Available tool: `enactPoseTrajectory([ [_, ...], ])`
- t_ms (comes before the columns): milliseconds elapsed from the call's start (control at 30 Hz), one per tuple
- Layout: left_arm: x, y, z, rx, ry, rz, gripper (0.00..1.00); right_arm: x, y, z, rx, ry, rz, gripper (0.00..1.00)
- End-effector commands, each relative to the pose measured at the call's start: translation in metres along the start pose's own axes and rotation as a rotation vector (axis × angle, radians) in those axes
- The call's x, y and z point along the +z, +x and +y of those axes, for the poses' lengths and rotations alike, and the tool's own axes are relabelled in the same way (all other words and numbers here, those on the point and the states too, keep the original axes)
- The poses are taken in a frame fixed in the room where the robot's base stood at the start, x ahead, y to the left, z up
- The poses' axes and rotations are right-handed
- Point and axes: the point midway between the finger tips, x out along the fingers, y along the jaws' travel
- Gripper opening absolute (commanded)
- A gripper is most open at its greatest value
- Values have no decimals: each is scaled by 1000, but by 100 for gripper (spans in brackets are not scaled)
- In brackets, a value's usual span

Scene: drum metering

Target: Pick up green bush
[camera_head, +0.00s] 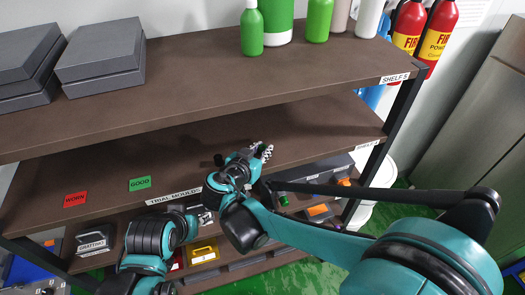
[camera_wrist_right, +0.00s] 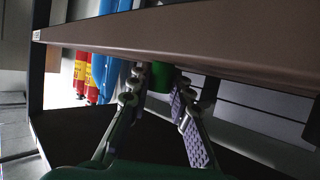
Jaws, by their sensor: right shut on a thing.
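My right gripper (camera_head: 262,151) is over the right part of the middle shelf (camera_head: 310,130) in the head view. In the right wrist view, the gripper (camera_wrist_right: 160,95) is shut on a green bush (camera_wrist_right: 162,77), which shows between the fingertips just below a brown shelf edge. In the head view the bush is mostly hidden by the fingers. My left gripper (camera_head: 206,217) is low by the front edge of the middle shelf, small and partly hidden, and its jaws cannot be made out.
A green GOOD label (camera_head: 140,183) and red WORN label (camera_head: 75,199) lie on the middle shelf, with bare board around them. The upper shelf (camera_head: 200,75) overhangs it, carrying grey boxes (camera_head: 100,55) and green bottles (camera_head: 252,30). A yellow bin (camera_head: 203,252) is below.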

Motion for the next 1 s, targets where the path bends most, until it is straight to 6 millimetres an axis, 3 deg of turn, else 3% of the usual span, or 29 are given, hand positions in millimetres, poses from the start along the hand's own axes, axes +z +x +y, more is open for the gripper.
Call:
enactPoseTrajectory([
  [267,0,0,0,0,0,0,40,-2,-2,0,1,1,-3,0],
  [367,-1,-2,0,0,0,0,40,-10,-5,1,1,1,-3,0],
  [533,-4,-6,0,0,0,0,40,-41,-18,1,1,1,-2,0],
  [800,-8,-12,0,0,0,0,40,-58,-62,52,-1,0,-2,0],
  [1000,-11,-16,0,0,0,0,40,-69,-86,80,0,1,-2,0],
])
